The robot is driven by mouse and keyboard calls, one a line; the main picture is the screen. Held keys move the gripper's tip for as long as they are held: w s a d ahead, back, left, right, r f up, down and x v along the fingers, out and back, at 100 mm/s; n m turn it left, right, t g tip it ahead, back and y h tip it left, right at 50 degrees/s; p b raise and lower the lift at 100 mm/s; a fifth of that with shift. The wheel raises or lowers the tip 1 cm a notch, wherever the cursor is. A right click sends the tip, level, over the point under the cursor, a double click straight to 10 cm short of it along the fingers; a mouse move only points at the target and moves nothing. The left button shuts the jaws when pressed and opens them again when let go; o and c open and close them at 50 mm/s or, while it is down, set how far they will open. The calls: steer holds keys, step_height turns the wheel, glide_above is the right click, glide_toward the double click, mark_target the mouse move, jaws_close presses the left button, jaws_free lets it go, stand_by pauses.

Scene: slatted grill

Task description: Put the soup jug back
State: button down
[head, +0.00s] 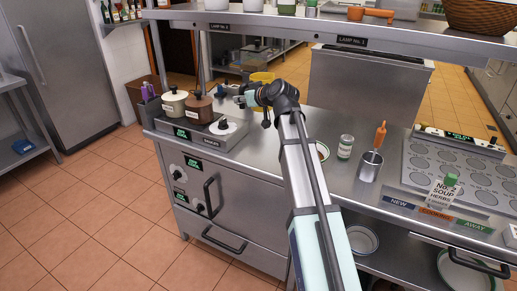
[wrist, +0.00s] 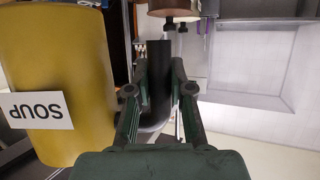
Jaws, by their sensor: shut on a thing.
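The soup jug (wrist: 60,65) is a yellow cylinder with a white SOUP label, which appears upside down in the wrist view. In the head view the yellow jug (head: 263,77) shows behind my gripper, partly hidden by it. My gripper (wrist: 158,80) is shut on the jug's dark handle, with one finger on each side. In the head view my gripper (head: 252,98) is at the far side of the counter, right of the pots. I cannot tell whether the jug touches the counter.
A cream pot (head: 174,103) and a brown pot (head: 199,107) stand left of my gripper, near a white-lidded container (head: 224,126). A raised shelf (head: 340,22) runs above the counter.

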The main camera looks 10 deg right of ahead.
steer(key=shift+s+f, duration=0.25)
step_height(320, 180, down, 19)
steer(key=p, duration=0.3)
steer(key=shift+f, duration=0.15)
steer(key=shift+f, duration=0.2)
steer(key=c, duration=1.1)
jaws_free()
steer(key=shift+o, duration=0.3)
steer(key=shift+r, duration=0.2)
steer(key=b+v, duration=0.2)
steer(key=v, duration=1)
steer(key=shift+d, duration=0.2)
